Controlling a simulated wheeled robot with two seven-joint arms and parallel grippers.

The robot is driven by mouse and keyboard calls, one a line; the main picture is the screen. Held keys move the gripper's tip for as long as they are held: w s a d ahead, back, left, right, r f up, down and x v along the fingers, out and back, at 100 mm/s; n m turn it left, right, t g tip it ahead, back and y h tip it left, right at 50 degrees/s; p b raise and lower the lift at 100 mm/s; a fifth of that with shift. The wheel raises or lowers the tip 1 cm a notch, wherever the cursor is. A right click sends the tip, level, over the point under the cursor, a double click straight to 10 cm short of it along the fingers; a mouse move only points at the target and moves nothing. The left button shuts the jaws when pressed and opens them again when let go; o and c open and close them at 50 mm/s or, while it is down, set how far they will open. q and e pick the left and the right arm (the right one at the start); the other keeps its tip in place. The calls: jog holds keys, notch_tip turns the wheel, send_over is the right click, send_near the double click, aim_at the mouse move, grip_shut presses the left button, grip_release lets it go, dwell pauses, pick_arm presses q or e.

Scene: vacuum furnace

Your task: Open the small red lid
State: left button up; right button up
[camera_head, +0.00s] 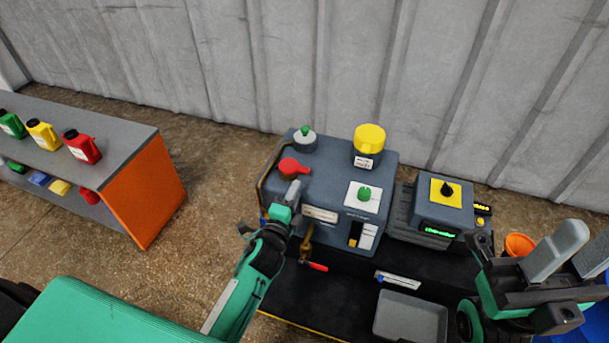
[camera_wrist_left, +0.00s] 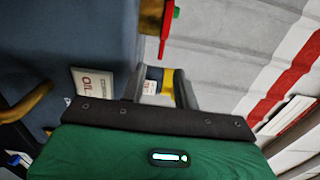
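The small red lid (camera_head: 294,168) sits on the top left of the dark blue-grey machine (camera_head: 325,165), lying flat with a handle pointing right. In the left wrist view the red lid (camera_wrist_left: 166,35) shows edge-on beyond the fingers. My left gripper (camera_head: 293,191) is just in front of the lid, apart from it as far as I can tell. In the left wrist view the left gripper's fingers (camera_wrist_left: 162,92) are spread with nothing held between them. My right gripper (camera_head: 578,255) is at the right edge, its fingers apart and empty.
The machine also carries a yellow cap (camera_head: 369,138), a green-knobbed lid (camera_head: 305,137) and a green dial (camera_head: 364,194). A red-handled valve (camera_head: 317,267) hangs in front. A grey tray (camera_head: 410,318) and control box (camera_head: 444,204) are right. A shelf (camera_head: 155,195) with bottles stands left.

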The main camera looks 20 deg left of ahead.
aim_at(303, 176)
pick_arm(q)
jog(key=w+b, duration=0.1)
jog(key=w, duration=0.6)
jog(key=shift+w+d+b, duration=0.1)
jog(key=shift+w+b, duration=0.25)
grip_shut()
